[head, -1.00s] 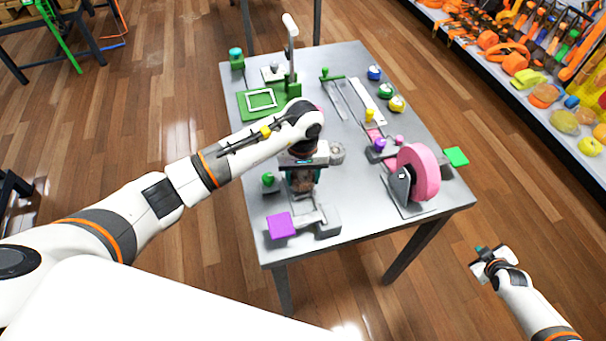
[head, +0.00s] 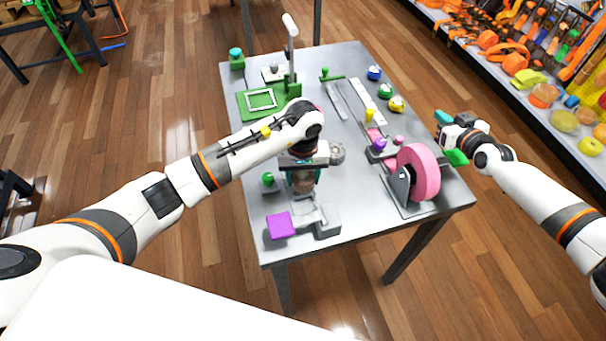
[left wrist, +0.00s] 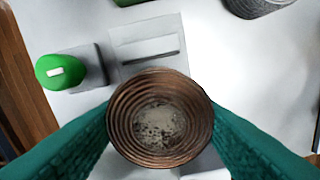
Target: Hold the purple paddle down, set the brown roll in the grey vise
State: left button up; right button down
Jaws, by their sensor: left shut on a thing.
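My left gripper (head: 302,178) is shut on the brown roll (left wrist: 160,118), a ridged round piece with a speckled grey centre. In the left wrist view the roll sits between the two teal fingers. In the head view the arm partly hides it. The purple paddle (head: 281,225) is at the table's near left edge. It is joined to the grey vise (head: 326,222), which lies just below the left gripper in the head view; the vise's jaws are hard to make out. My right gripper (head: 446,128) is beside the table's right edge, away from the paddle; its finger gap is unclear.
A pink wheel on a grey stand (head: 418,172) fills the table's near right, with a green pad (head: 456,157) beyond it. A green knob (head: 268,180) is left of the left gripper. A green press (head: 262,98) stands farther back. A tool shelf (head: 520,60) is at right.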

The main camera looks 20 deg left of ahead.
jog(key=s+a+f+n+g+y, duration=0.1)
jog(key=s+a+n+g+y, duration=0.15)
jog(key=s+a, duration=0.45)
jog(key=s+a+f+n+g+y, duration=0.1)
jog(key=s+a+g, duration=0.25)
jog(key=a, duration=0.75)
jog(key=s+a+f+n+g+h, duration=0.2)
jog(key=s+n+g, duration=0.15)
jog(key=s, duration=0.35)
jog(key=s+a+f+n+g+h, duration=0.1)
jog(key=s+a+f+n+g, duration=0.15)
jog(key=s+n, duration=0.35)
pick_arm(q)
jog(key=shift+a, duration=0.1)
pick_arm(e)
jog(key=shift+g+h, duration=0.45)
jog(key=shift+g, duration=0.05)
jog(key=s+a+r, duration=0.2)
jog(key=s, duration=0.2)
jog(key=s+a+r, duration=0.3)
jog(key=s, duration=0.1)
jog(key=s+a+r, duration=0.2)
jog(key=s+a, duration=0.1)
jog(key=s, duration=0.1)
jog(key=shift+s+r, duration=0.1)
jog(key=shift+r, duration=0.05)
jog(key=shift+a+f, duration=0.1)
jog(key=shift+f, duration=2.95)
pick_arm(q)
jog(key=shift+f, duration=0.1)
